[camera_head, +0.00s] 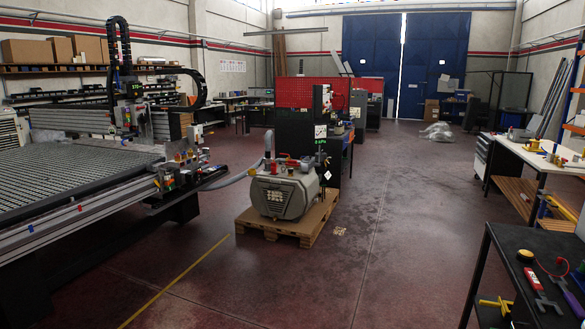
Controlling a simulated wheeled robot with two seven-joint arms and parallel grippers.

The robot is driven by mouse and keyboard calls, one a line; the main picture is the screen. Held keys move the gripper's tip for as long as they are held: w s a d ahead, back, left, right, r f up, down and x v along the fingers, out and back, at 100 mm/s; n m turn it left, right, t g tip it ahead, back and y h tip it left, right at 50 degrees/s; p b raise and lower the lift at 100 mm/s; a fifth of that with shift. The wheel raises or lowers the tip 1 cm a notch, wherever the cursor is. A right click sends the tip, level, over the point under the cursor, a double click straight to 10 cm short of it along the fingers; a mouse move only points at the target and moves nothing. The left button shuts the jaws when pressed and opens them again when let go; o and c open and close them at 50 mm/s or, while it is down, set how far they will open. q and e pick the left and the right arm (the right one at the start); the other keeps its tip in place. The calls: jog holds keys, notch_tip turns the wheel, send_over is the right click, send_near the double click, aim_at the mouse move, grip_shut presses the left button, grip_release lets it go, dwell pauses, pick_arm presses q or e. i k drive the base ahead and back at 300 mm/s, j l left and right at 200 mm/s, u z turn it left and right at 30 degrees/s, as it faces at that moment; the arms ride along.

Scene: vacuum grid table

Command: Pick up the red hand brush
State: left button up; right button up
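I cannot make out a red hand brush for certain. A red-handled tool (533,279) with a dark end lies on the black cart (507,262) at the lower right; I cannot tell whether it is a brush. Small red and yellow items (165,181) sit at the near right corner of the vacuum grid table (70,178) on the left, too small to identify. Neither of my grippers is in view.
A grey vacuum pump (285,196) stands on a wooden pallet (310,222) in the middle. A white-topped workbench (530,155) is at the right. Open floor (375,250) lies between pump and cart. A yellow line (175,280) crosses the floor.

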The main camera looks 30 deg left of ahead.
aim_at(291, 163)
jog(key=i+j+u, duration=0.2)
jog(key=i, duration=0.3)
jog(key=i+u, duration=0.15)
jog(key=i, duration=1.65)
jog(key=i+j+z, duration=0.15)
jog(key=i, duration=1.65)
jog(key=i+u, duration=0.15)
jog(key=i, duration=0.75)
jog(key=i+l+u, duration=0.1)
jog(key=i, duration=0.8)
